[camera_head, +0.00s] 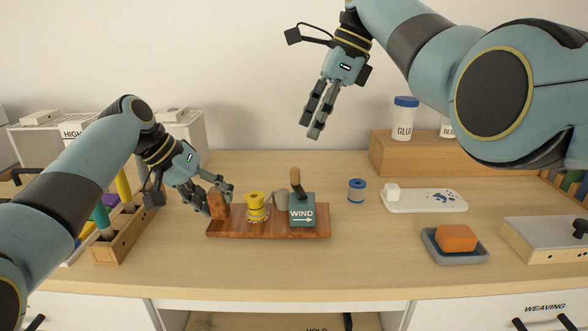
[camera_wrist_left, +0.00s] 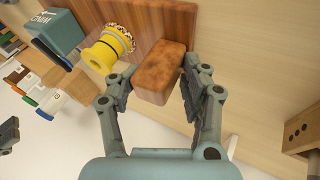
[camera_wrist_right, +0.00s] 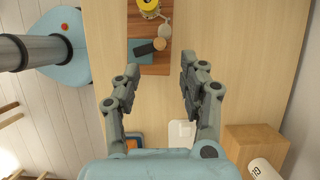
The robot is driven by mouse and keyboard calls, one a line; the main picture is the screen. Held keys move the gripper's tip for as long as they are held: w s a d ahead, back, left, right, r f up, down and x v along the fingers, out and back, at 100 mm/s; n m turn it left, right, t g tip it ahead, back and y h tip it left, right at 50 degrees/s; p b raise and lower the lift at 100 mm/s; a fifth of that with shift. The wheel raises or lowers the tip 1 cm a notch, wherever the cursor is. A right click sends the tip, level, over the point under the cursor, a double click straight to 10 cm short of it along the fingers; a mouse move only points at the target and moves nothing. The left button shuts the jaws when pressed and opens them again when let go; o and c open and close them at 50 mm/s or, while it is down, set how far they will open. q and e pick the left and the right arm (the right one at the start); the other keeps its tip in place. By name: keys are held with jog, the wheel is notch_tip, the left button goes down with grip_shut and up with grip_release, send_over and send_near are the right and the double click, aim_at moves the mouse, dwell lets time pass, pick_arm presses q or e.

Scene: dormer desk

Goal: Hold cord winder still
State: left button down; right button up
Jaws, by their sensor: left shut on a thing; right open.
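The cord winder (camera_head: 270,235) is a reddish-brown board on the desk, with a wooden block at its left end (camera_head: 217,204), a yellow spool (camera_head: 256,207) and a teal box marked WIND (camera_head: 302,211) with a wooden handle on top. My left gripper (camera_head: 219,196) is shut on the wooden block. In the left wrist view the block (camera_wrist_left: 160,72) sits between both fingers (camera_wrist_left: 152,85), with the yellow spool beside it. My right gripper (camera_head: 313,134) is open and empty, high above the desk behind the winder; its spread fingers show in the right wrist view (camera_wrist_right: 153,75).
A blue spool (camera_head: 357,190) stands right of the winder. Further right are a white tray (camera_head: 425,201), an orange block in a grey dish (camera_head: 456,258) and a metal-topped box (camera_head: 550,240). A wooden organiser (camera_head: 125,236) stands at left. The desk in front of the winder is clear.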

aim_at(295, 168)
jog(key=x, duration=1)
jog(key=shift+a+f, duration=0.1)
jog(key=shift+f, duration=0.2)
jog(key=shift+c, duration=0.2)
grip_shut()
